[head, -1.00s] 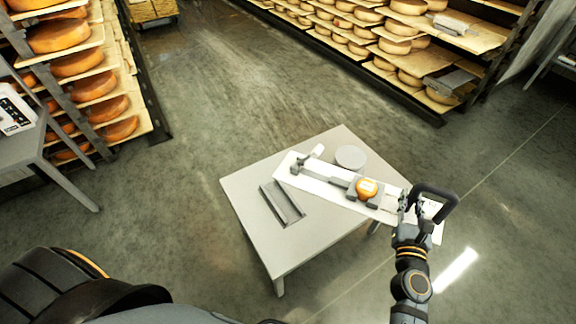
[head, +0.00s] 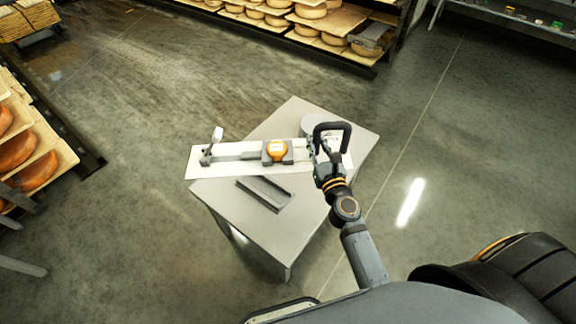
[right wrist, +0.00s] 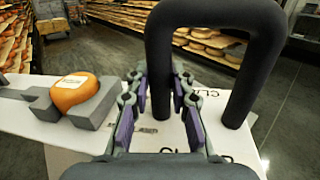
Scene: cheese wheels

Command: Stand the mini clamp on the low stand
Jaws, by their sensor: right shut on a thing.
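The grey table (head: 235,220) is clear at its front. Shelves of cheese wheels stand at the left (head: 38,150) and the back (head: 330,22). Open floor surrounds the table.

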